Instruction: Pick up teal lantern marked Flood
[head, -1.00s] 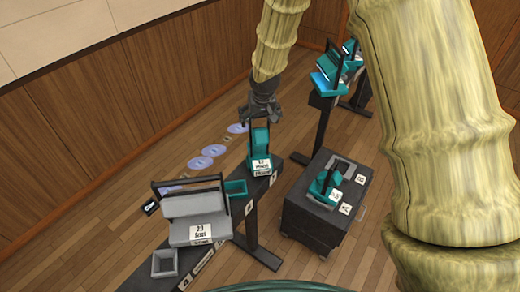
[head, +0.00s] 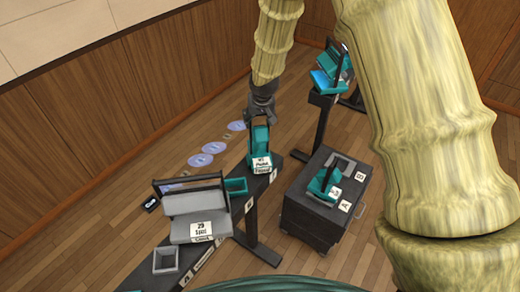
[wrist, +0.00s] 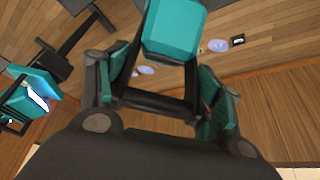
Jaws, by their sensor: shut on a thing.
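A teal lantern (head: 260,146) with a dark handle frame stands upright at the far end of the black rail. Its white front label is too small to read surely. My gripper (head: 261,115) is right above it, shut on the handle. In the wrist view the teal-padded fingers of my gripper (wrist: 160,95) sit at the two sides of the dark handle frame (wrist: 155,104), with the lantern's teal body (wrist: 173,28) beyond. The lantern appears to rest on the rail; I see no clear gap under it.
A grey lantern (head: 196,218) and a teal open bin (head: 236,186) sit nearer along the rail (head: 262,184). Another teal lantern (head: 323,184) lies on a black cart (head: 313,215) to the right. A stand with a teal lantern (head: 328,78) is behind. Floor shows between.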

